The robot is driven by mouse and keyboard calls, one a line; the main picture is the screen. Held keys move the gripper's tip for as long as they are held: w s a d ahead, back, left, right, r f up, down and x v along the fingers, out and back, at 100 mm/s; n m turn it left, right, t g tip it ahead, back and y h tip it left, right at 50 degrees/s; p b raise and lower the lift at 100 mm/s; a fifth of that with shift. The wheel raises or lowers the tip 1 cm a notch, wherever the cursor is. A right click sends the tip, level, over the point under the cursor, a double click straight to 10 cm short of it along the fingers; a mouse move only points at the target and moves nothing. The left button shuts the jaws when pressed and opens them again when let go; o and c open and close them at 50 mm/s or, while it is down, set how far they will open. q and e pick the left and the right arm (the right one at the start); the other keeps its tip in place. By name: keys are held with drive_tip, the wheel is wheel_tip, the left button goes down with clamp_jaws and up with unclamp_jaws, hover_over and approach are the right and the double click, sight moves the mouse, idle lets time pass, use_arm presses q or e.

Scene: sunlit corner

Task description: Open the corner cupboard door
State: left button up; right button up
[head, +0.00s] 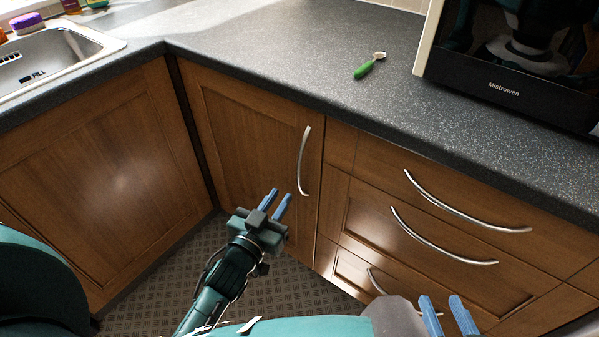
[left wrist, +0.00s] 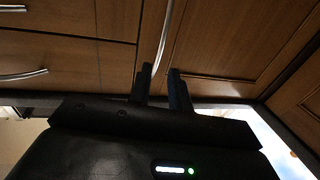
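The corner cupboard door (head: 245,120) is a brown wooden panel beside the inner corner and looks shut. Its curved silver handle (head: 302,160) runs upright near the door's right edge. My left gripper (head: 280,193) is open and empty, just left of the handle's lower end in the head view. In the left wrist view the handle (left wrist: 164,35) lines up with the gap between the fingers (left wrist: 160,72); I cannot tell whether they touch it. My right gripper (head: 442,298) is open and empty at the bottom, in front of the drawers.
Drawers (head: 420,225) with curved silver handles stand right of the door. Another wooden panel (head: 90,170) meets the corner at left. The dark worktop (head: 250,45) holds a green-handled utensil (head: 368,67), a microwave (head: 500,85) and a sink (head: 60,55).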

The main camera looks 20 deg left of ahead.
sight(299, 169)
use_arm(q)
drive_tip(key=w, duration=0.3)
drive_tip(key=w+d+b, duration=0.1)
drive_tip(key=w, duration=0.7)
drive_tip(key=shift+w+d, duration=0.15)
drive_tip(key=shift+d, duration=0.25)
drive_tip(key=shift+c, duration=0.2)
clamp_jaws()
